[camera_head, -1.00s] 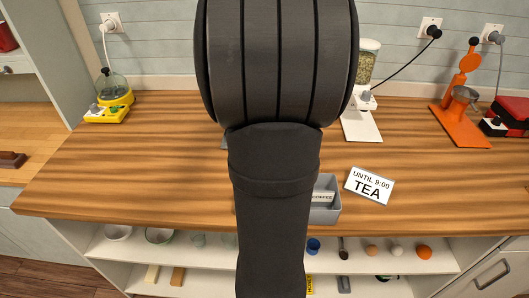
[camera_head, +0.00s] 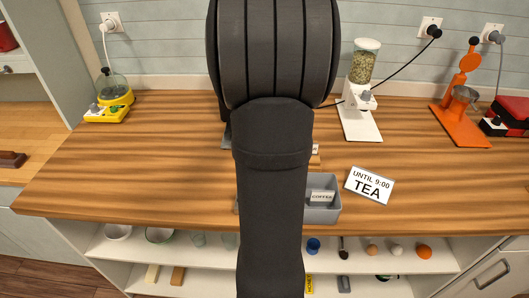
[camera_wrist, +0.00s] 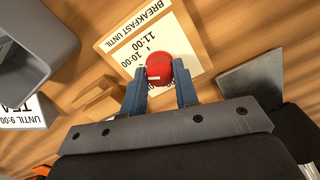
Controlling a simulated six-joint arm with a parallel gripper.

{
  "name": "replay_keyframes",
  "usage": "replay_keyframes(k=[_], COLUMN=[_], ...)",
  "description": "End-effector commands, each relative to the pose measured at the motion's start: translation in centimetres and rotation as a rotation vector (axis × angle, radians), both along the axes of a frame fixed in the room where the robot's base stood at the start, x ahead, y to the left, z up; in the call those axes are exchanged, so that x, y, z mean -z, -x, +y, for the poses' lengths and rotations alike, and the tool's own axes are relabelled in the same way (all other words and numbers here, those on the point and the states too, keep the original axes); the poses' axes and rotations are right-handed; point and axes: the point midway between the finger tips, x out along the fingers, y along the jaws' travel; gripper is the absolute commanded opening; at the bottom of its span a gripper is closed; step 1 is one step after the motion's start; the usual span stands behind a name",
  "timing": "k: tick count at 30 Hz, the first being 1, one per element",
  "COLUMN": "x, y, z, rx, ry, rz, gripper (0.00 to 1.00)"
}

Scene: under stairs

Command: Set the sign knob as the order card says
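The sign (camera_wrist: 183,33) is a pale board in a wooden frame, upside down in the wrist view, reading "BREAKFAST UNTIL" with 11:00 and 10:00 legible. Its round red knob (camera_wrist: 159,66) has a small white mark at its lower left rim. My gripper (camera_wrist: 160,75) has one blue-grey finger on each side of the knob, very close to it; contact is not clear. The fingers hide part of the dial. The order card (camera_head: 369,186) reads "UNTIL 9:00 TEA"; its edge also shows in the wrist view (camera_wrist: 22,112). My arm hides the gripper and most of the sign in the head view.
A white grinder (camera_head: 360,122), an orange press (camera_head: 461,122) and a yellow-based appliance (camera_head: 108,113) stand at the back. In the wrist view, a wooden holder (camera_wrist: 95,103) and grey plate (camera_wrist: 252,80) flank the gripper.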

Motion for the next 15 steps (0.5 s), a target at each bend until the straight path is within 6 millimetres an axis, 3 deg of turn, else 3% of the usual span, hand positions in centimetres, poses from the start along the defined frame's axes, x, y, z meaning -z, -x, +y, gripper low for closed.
replay_keyframes(k=[15], x=[-0.02], y=[-0.02], z=[-0.01], rx=[-0.106], ry=[0.0], rz=[0.0], gripper=[0.05])
